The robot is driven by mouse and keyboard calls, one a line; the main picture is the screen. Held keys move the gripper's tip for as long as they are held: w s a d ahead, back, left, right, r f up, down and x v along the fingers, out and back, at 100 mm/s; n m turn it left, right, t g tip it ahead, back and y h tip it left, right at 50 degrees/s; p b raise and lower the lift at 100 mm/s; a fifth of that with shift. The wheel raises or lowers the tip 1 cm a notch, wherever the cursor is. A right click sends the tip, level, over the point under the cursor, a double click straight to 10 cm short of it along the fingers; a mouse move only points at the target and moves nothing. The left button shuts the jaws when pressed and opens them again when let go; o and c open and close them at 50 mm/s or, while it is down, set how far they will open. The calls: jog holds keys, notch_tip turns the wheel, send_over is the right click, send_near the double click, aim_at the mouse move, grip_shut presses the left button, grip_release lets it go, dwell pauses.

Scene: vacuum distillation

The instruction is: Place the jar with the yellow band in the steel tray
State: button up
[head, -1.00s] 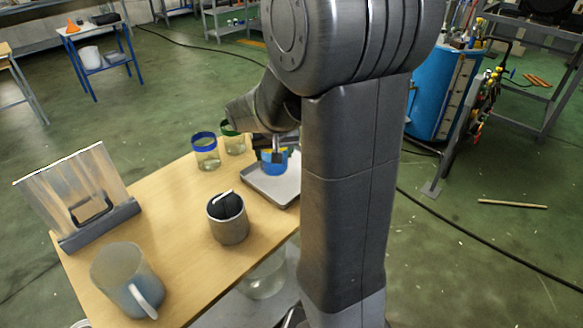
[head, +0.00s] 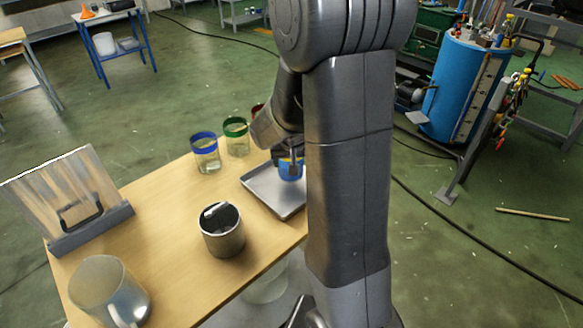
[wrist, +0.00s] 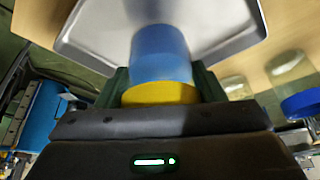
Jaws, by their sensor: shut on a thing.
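The jar with the yellow band (wrist: 160,65) has blue contents and sits between my gripper's fingers (wrist: 160,85) in the wrist view. In the head view the same jar (head: 291,172) shows as a blue patch under my gripper (head: 289,158), partly hidden by it. The steel tray (head: 262,195) lies on the table, and its right part is hidden behind my arm. The jar is over the tray's far right part. I cannot tell whether its base touches the tray floor. The tray (wrist: 95,30) also shows behind the jar in the wrist view.
Left of the tray stand a blue-banded jar (head: 205,153) and a green-banded jar (head: 237,138). A red-topped thing (head: 257,108) is mostly hidden by my arm. A metal cup (head: 221,235), a translucent mug (head: 108,290) and a propped panel (head: 65,200) stand nearer.

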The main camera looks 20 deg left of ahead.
jog(key=shift+f, duration=1.35)
jog(key=shift+f+b, duration=0.2)
jog(key=shift+b, duration=0.15)
jog(key=o, duration=1.3)
jog(key=shift+r, duration=0.15)
jog(key=shift+r+p, duration=0.25)
jog(key=shift+p, duration=0.05)
jog(key=v, duration=1.1)
jog(key=shift+s+d+r+p, duration=0.1)
jog(key=shift+s+r+p, duration=0.05)
jog(key=shift+r+p, duration=0.2)
jog(key=shift+f, duration=0.15)
